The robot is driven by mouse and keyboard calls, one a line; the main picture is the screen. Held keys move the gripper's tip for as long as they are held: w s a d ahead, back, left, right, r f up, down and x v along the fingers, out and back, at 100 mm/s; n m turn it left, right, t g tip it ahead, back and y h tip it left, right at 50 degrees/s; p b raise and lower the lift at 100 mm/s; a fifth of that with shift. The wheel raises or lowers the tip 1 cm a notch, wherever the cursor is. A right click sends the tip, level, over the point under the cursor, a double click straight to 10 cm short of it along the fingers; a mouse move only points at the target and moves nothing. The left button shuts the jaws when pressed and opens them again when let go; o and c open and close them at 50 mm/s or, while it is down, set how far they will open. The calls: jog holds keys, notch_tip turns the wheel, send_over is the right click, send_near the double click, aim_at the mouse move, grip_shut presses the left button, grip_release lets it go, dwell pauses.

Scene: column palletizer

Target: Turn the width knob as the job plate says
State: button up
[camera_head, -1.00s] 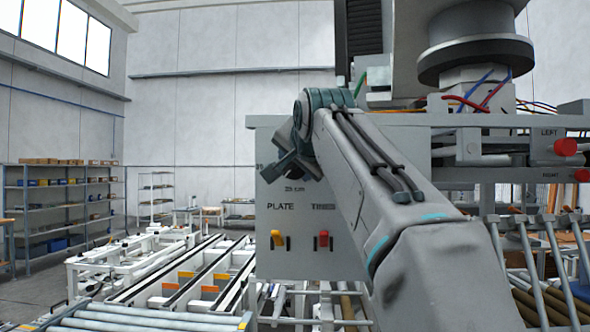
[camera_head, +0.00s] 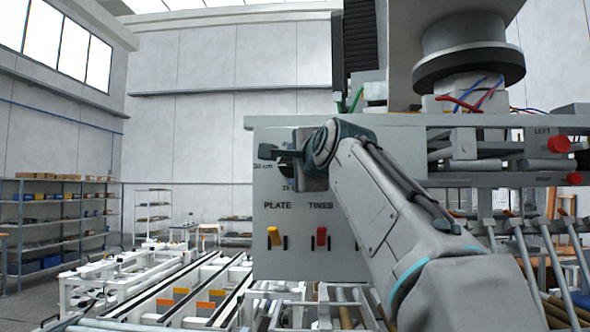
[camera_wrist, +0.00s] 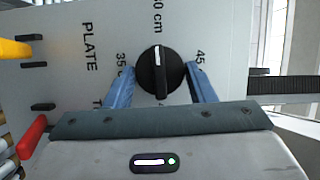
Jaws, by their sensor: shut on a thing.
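The width knob (camera_wrist: 160,73) is round and black with a white pointer mark. It sits on a grey panel (camera_wrist: 220,30). In the wrist view its mark points up toward a partly cut-off "cm" label; "35" is to its left and "45" to its right. My gripper (camera_wrist: 162,88) has its two blue fingers on either side of the knob, shut on it. In the head view my gripper (camera_head: 283,154) is at the panel's upper left and hides most of the knob. I cannot make out a job plate.
Below the knob, the panel has a yellow lever (camera_head: 274,236) under "PLATE" and a red lever (camera_head: 321,236) under "TINES". Red buttons (camera_head: 558,144) marked LEFT and RIGHT are at the right. A conveyor (camera_head: 190,295) and shelves (camera_head: 60,220) stand to the left.

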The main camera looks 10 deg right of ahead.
jog(key=shift+f+m, duration=0.1)
jog(key=shift+m, duration=0.2)
dwell(0.4)
jog(key=o, duration=1)
jog(key=shift+w+a, duration=0.1)
jog(key=shift+c, duration=0.2)
jog(key=s+d+b, duration=0.1)
jog(key=s+b, duration=0.1)
jog(key=s, duration=1.1)
jog(key=shift+s+b, duration=0.4)
jog(key=shift+d, duration=0.1)
